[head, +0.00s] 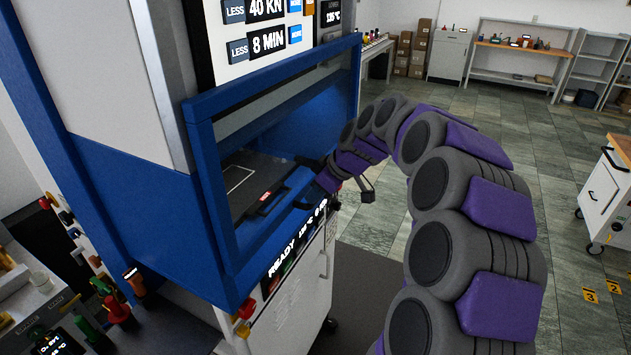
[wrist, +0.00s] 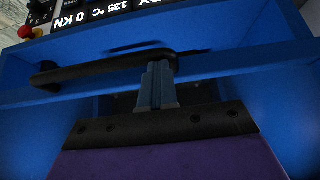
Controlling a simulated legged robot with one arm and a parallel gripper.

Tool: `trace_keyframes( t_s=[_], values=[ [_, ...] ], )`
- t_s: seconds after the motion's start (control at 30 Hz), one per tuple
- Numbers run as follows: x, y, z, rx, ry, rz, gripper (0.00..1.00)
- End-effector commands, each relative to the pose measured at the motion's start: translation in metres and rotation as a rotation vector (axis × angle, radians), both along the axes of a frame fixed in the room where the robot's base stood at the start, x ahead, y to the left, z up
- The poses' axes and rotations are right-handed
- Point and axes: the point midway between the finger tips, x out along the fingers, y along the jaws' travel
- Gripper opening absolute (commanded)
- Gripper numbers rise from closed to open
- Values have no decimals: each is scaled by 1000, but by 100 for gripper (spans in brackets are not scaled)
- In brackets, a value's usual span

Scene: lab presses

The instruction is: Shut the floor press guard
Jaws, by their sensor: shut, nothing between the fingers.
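The floor press guard (head: 204,165) is a blue frame on the front of the blue and white floor press (head: 110,190). Through its opening I see a dark platen (head: 245,178). In the wrist view, which appears upside down, a black bar handle (wrist: 100,69) runs along a blue rail (wrist: 230,61) near the display. My gripper (wrist: 157,70) is shut and empty, its fingertips at the handle; I cannot tell whether they touch it. In the head view my gripper (head: 316,178) is by the front of the press. I cannot tell whether the guard is fully down.
A display (head: 298,240) reading READY sits below the opening, and a control panel (head: 265,25) is above it. Benches with coloured parts (head: 115,308) stand at lower left. A white wheeled cart (head: 605,195) is at right.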

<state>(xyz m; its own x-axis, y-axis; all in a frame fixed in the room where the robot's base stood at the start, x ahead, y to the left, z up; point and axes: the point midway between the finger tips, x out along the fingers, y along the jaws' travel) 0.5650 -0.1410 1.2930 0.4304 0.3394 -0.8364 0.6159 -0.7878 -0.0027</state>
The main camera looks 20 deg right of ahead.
Motion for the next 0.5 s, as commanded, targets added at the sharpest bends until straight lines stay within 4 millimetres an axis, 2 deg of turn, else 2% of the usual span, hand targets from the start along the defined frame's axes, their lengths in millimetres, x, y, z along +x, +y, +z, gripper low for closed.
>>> trace_keyframes(
  t_s=[0.03, 0.2, 0.3, 0.5],
  values=[
    [0, 1, -24, 4, 2, 1, 0],
    [0, 2, -69, 4, 2, 2, 0],
    [0, 1, -89, 3, 2, 1, 0],
    [0, 0, -113, 2, -1, -1, 0]
  ],
)
